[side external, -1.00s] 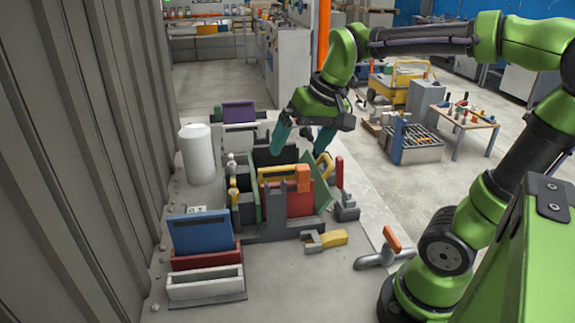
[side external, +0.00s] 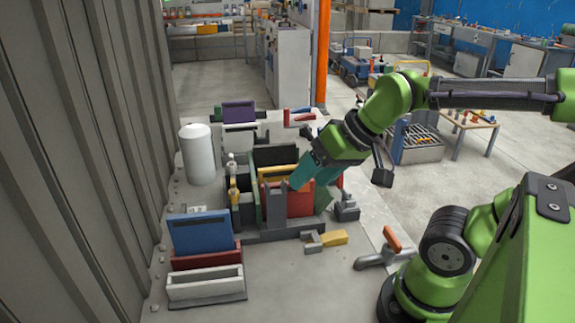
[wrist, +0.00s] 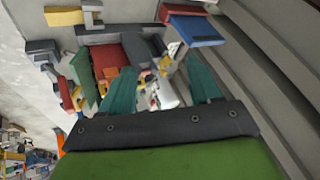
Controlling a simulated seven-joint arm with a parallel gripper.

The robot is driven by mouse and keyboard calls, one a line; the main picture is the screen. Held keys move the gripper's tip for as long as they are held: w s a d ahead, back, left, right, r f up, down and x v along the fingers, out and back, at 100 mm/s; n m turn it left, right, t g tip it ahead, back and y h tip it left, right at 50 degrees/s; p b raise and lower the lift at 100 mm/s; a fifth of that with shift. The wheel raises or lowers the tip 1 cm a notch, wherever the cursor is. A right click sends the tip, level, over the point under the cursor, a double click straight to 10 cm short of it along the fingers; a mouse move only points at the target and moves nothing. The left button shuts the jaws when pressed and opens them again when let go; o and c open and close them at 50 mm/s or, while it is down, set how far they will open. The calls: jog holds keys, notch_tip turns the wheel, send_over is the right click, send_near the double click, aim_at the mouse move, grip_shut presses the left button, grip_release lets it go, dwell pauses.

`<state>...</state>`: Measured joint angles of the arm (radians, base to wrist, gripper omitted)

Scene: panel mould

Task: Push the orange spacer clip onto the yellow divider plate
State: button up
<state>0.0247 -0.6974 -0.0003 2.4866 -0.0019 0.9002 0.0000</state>
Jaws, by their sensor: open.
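The yellow divider plate (side external: 271,173) stands upright in the mould, between a dark panel (side external: 276,155) behind and a red panel (side external: 300,203) in front. My gripper (side external: 302,177) reaches down from the right, its teal fingertips in front of the yellow plate's right part and hiding it. The orange spacer clip is hidden behind the fingers in the side view.
Grey posts (side external: 276,208) and a green panel (side external: 248,203) flank the mould. A blue panel (side external: 202,232) stands in a red holder at the front left. A white cylinder (side external: 197,154), a yellow-handled clamp (side external: 333,238) and an orange-handled clamp (side external: 392,239) are nearby. The front plate is mostly clear.

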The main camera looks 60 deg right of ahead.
jog(key=w+d+r+n+g+h, duration=0.2)
jog(key=w+d+r+n+g, duration=0.6)
jog(key=d+n, duration=0.4)
jog(key=shift+n+t, duration=0.6)
jog(key=shift+n, duration=0.1)
jog(key=f, duration=0.8)
jog(key=w+f, duration=0.1)
jog(key=f, duration=0.3)
jog(key=shift+w+a, duration=0.1)
jog(key=shift+a, duration=0.25)
jog(key=shift+w+d+f, duration=0.15)
jog(key=shift+f, duration=1.3)
jog(key=shift+w+d+f, duration=0.1)
jog(key=shift+f, duration=1.3)
jog(key=c, duration=1)
jog(key=shift+r, duration=0.1)
jog(key=shift+c, duration=0.2)
